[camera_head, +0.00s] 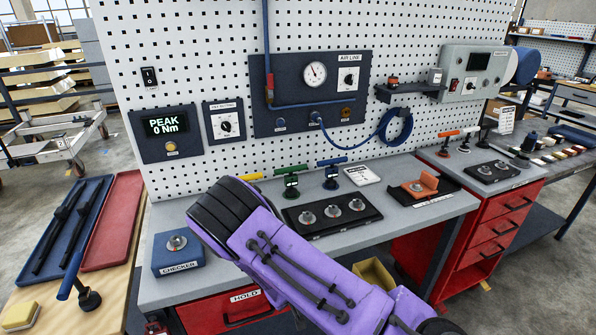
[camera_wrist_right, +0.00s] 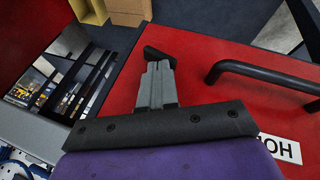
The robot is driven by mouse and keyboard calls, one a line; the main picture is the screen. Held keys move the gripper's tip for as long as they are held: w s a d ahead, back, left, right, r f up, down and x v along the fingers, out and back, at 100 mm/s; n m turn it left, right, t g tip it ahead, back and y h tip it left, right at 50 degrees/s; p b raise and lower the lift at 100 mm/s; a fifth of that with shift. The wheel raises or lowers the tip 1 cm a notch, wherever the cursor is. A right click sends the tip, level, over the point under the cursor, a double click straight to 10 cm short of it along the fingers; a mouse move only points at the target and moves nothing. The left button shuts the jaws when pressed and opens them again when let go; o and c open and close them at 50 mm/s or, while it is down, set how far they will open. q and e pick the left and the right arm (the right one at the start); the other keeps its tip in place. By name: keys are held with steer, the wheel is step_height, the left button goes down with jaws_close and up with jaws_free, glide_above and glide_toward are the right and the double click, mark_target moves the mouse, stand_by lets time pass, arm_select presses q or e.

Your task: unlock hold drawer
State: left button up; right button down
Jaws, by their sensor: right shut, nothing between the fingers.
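The red HOLD drawer (camera_head: 208,312) is under the front edge of the grey bench, with a white HOLD label (camera_head: 245,296) and a black bar handle (camera_head: 248,317). In the right wrist view its red front (camera_wrist_right: 215,45) appears upside down, with the handle (camera_wrist_right: 262,76) and part of the label (camera_wrist_right: 287,150). My right gripper (camera_wrist_right: 161,65) is shut and empty, over the drawer front beside the handle and apart from it. A dark piece (camera_wrist_right: 160,56) shows at its fingertips; I cannot tell whether it is a lock part. My purple right arm hides this area in the head view. My left gripper is out of view.
A blue CHECKER block (camera_head: 178,258) and a black tray with three round sockets (camera_head: 332,214) stand on the bench. A yellow bin (camera_head: 374,277) sits right of my arm; it also shows in the wrist view (camera_wrist_right: 92,10). A red drawer cabinet (camera_head: 490,235) stands at right.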

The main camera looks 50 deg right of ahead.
steer(key=shift+a+r+p, duration=0.15)
steer(key=shift+r+p, duration=0.4)
steer(key=shift+r, duration=0.25)
steer(key=w+a+p+v, duration=0.1)
steer(key=w+p+v, duration=0.1)
steer(key=p+v, duration=0.6)
steer(key=shift+a+v, duration=0.3)
steer(key=shift+v, duration=1.7)
